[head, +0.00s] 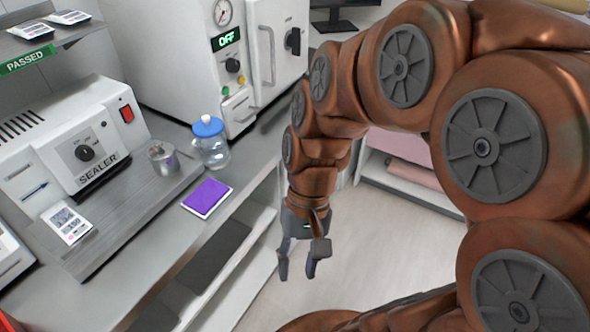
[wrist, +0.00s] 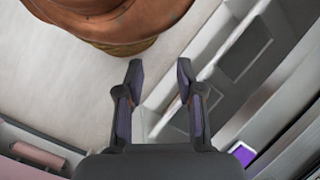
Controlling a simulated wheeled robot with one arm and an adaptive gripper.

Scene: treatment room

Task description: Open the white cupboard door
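My gripper (head: 298,268) hangs fingers down over the pale floor, to the right of the counter's front side. In the wrist view its two fingers (wrist: 160,75) stand apart with only floor and shelf edges between them, so it is open and empty. I cannot clearly make out a white cupboard door. The white steriliser (head: 165,55) on the counter has a white front door (head: 285,35) with a bar handle (head: 267,55) and a black knob, and it looks shut. My arm covers much of the area to the right of the counter.
The counter (head: 245,180) holds a grey sealer (head: 85,135), a metal cup (head: 163,158), a blue-lidded jar (head: 210,143) and a purple pad (head: 207,197). White shelving (head: 240,265) shows below. A low shelf (head: 410,190) with pink items stands behind my arm. The floor (head: 380,240) around my gripper is clear.

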